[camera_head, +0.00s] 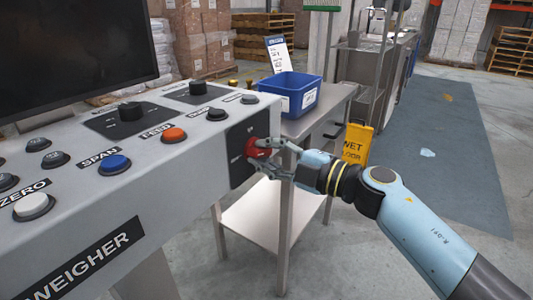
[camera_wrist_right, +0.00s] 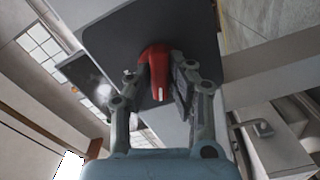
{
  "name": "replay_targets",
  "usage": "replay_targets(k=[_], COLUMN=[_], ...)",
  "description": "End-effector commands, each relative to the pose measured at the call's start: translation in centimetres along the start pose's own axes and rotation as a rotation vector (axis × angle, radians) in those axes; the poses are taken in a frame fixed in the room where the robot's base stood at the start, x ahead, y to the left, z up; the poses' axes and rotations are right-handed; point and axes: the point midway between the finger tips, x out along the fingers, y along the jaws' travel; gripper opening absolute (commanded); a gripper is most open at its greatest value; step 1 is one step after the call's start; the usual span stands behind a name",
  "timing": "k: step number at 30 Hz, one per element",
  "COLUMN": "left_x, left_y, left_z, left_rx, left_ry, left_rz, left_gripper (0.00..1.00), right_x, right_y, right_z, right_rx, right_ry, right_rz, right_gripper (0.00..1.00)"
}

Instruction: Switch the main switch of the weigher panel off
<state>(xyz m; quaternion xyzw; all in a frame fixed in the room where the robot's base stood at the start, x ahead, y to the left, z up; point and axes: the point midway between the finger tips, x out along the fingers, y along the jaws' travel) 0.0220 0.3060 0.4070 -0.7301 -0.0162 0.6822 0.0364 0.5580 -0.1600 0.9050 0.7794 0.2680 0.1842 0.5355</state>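The weigher panel (camera_head: 190,190) is a pale console with labelled buttons and a "WEIGHER" plate. On its right end is a dark plate (camera_head: 238,152) with the red main switch (camera_head: 257,148). My right gripper (camera_head: 266,158) is at the switch, with one finger on either side of it. In the right wrist view the red switch handle (camera_wrist_right: 156,70) stands between the fingertips (camera_wrist_right: 160,75) in front of the dark plate (camera_wrist_right: 190,25). A finger seems close to or touching its left side; a gap shows at the right. My left gripper is not in view.
A blue bin (camera_head: 290,93) stands on a metal table (camera_head: 325,105) behind the switch end. A yellow wet-floor sign (camera_head: 357,143) stands to the right. A black screen (camera_head: 60,50) rises above the panel at the left. Open floor lies at the right.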

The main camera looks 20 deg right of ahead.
Motion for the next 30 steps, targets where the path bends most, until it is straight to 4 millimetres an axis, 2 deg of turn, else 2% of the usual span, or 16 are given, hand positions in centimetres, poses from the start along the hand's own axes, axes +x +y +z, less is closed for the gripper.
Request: replay_targets(k=[1,3,8,19,29,30], left_x=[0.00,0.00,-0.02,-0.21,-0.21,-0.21], left_y=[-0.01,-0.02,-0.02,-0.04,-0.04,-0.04], left_z=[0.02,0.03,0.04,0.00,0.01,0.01], left_rx=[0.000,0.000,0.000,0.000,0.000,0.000], left_ry=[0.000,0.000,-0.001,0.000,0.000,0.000], left_rz=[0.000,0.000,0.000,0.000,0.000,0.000], left_gripper=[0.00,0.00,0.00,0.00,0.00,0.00], right_x=[-0.02,-0.02,-0.03,-0.04,-0.05,-0.05], right_y=[-0.03,-0.04,-0.04,-0.11,-0.13,-0.13], right_z=[0.01,0.01,0.01,0.02,0.03,0.03], right_rx=[0.000,0.000,-0.005,-0.343,-0.385,-0.385], right_ry=[0.000,0.000,0.000,0.000,0.000,0.000], right_rz=[-0.001,-0.001,-0.001,-0.001,-0.002,-0.002], right_gripper=[0.06,0.00,0.00,0.00,0.00,0.19])
